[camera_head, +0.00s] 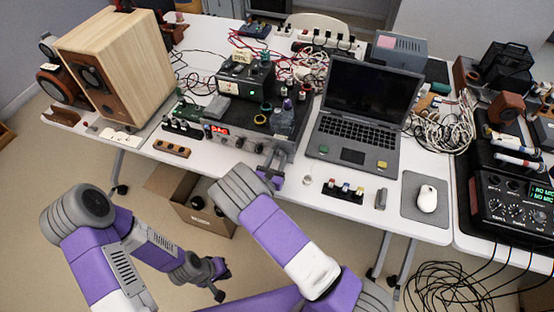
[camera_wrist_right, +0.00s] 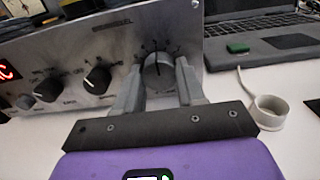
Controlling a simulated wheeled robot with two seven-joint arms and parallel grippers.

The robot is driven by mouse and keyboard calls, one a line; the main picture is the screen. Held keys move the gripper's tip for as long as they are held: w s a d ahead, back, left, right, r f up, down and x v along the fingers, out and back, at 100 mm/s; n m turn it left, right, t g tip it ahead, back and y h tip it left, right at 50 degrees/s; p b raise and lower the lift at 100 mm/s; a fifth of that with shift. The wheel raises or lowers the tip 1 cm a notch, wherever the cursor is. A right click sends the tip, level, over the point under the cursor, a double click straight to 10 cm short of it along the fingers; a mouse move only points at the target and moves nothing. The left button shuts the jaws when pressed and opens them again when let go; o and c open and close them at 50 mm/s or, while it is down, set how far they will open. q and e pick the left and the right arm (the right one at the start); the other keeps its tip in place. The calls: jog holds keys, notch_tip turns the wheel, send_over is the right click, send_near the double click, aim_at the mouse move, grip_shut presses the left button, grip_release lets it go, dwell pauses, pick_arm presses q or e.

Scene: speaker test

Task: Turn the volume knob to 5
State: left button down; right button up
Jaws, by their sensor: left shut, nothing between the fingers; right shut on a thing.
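The amplifier (camera_head: 245,143) is a grey metal box with a red display on the front edge of the table. Its front panel (camera_wrist_right: 110,38) fills the upper left of the right wrist view. The large grey volume knob (camera_wrist_right: 158,72) has a dark line near its top; the scale marks around it are too small to read. My right gripper (camera_wrist_right: 157,84) has one finger on each side of this knob and is shut on it. In the head view my right gripper (camera_head: 270,172) is at the panel's right end. My left gripper (camera_head: 221,270) is shut and empty, low in front of the table.
Two smaller black knobs (camera_wrist_right: 97,79) sit left of the volume knob. A laptop (camera_head: 362,110) stands right of the amplifier. A white ring-shaped thing (camera_wrist_right: 268,112) lies close to my right gripper. A cardboard box (camera_head: 215,217) is on the floor below.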

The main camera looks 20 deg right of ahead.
jog(key=o, duration=1)
jog(key=shift+o, duration=0.2)
jog(key=shift+s+a, duration=0.1)
jog(key=p+v, duration=0.1)
jog(key=v, duration=0.6)
jog(key=shift+s+a, duration=0.1)
jog(key=shift+s, duration=0.05)
